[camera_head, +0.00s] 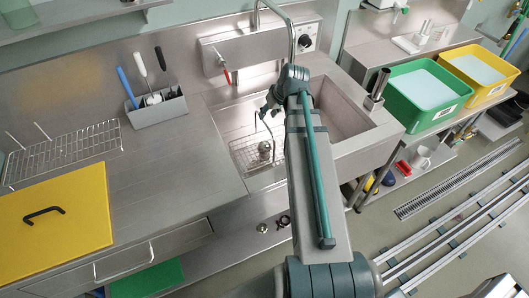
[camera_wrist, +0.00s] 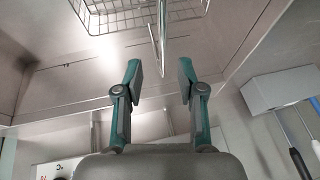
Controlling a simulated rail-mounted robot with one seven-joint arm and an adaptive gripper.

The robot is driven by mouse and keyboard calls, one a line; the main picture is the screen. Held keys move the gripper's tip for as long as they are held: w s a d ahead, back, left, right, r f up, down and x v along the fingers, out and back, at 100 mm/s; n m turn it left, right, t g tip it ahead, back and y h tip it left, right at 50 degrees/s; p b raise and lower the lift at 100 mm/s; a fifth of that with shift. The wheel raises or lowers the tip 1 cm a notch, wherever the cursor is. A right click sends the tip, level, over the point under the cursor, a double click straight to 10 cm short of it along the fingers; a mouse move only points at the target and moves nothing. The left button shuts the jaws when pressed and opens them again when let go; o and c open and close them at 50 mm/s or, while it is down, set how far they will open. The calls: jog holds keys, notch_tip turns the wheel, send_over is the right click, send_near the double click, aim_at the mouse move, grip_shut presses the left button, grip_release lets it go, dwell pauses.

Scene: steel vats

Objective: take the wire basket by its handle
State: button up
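The wire basket (camera_head: 243,156) sits low in the left part of the steel sink, with a small rounded grey object inside it. Its thin handle (camera_head: 272,133) arches up towards my gripper (camera_head: 268,108), which is above the basket. In the wrist view the basket's mesh (camera_wrist: 120,22) shows at the top edge. There my gripper (camera_wrist: 160,76) is open, its two teal-and-grey fingers well apart. A thin upright bar, seemingly the handle (camera_wrist: 163,40), runs down towards the gap between them. I cannot tell how deep it sits between the fingers. My arm hides part of the sink.
A tap spout (camera_head: 292,38) curves over the sink. A brush holder (camera_head: 158,110) and a wire rack (camera_head: 62,152) stand on the left counter, by a yellow board (camera_head: 55,222) with a black handle. Green (camera_head: 422,95) and yellow (camera_head: 478,72) tubs stand at right.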

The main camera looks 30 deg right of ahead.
aim_at(264, 121)
jog(key=shift+s+a+p+x, duration=0.15)
jog(key=shift+p+x, duration=0.4)
jog(key=shift+x, duration=0.45)
jog(key=shift+s+a+p+x, duration=0.1)
jog(key=shift+s+p+x, duration=0.1)
jog(key=shift+p+x, duration=0.6)
jog(key=shift+x, duration=0.95)
jog(key=shift+f+b, duration=0.25)
jog(key=shift+b, duration=0.15)
jog(key=shift+c, duration=0.2)
grip_shut()
